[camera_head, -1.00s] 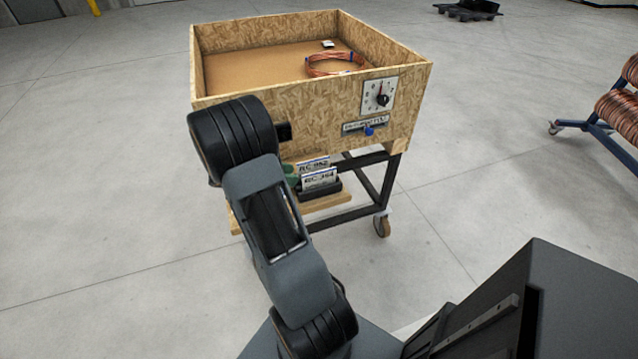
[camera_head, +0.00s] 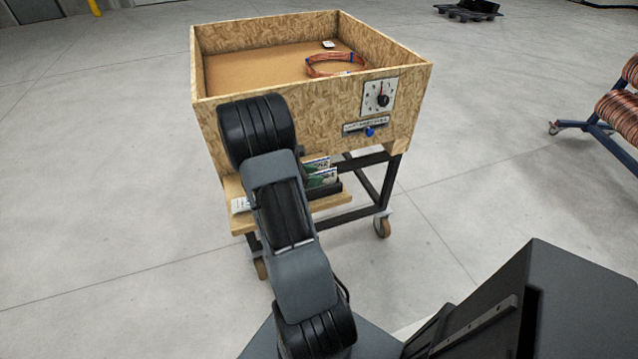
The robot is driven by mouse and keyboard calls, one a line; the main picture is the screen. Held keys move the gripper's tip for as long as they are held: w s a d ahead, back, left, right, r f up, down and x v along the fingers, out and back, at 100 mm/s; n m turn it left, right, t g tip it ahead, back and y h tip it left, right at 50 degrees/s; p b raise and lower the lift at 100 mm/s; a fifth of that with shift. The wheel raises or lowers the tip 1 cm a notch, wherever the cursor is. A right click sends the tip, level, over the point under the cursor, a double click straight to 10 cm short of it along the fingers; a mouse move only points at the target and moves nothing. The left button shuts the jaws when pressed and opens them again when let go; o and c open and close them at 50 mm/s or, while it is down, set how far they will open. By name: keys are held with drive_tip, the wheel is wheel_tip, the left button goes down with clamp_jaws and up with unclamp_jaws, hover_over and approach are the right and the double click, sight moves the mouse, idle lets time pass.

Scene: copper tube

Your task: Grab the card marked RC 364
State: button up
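Two upright white cards with blue top edges stand one behind the other in a dark holder (camera_head: 327,189) on the wooden shelf under the box. The rear card (camera_head: 324,160) and the front card (camera_head: 331,172) are partly covered, and their print is not readable now. The front one read RC 364 a second ago. My gripper (camera_head: 313,176) is mostly hidden behind my arm. Green parts, apparently its fingertips, show at the cards. I cannot tell whether they touch a card or how far apart they are.
The chipboard box (camera_head: 300,70) on a wheeled frame holds a copper coil (camera_head: 335,65). A dial (camera_head: 380,96) and a blue knob (camera_head: 370,132) are on its front. A white card (camera_head: 240,204) lies at the left of the shelf (camera_head: 335,201). A coil rack (camera_head: 600,135) stands right.

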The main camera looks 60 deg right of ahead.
clamp_jaws()
drive_tip(key=shift+r, duration=0.1)
idle(0.4)
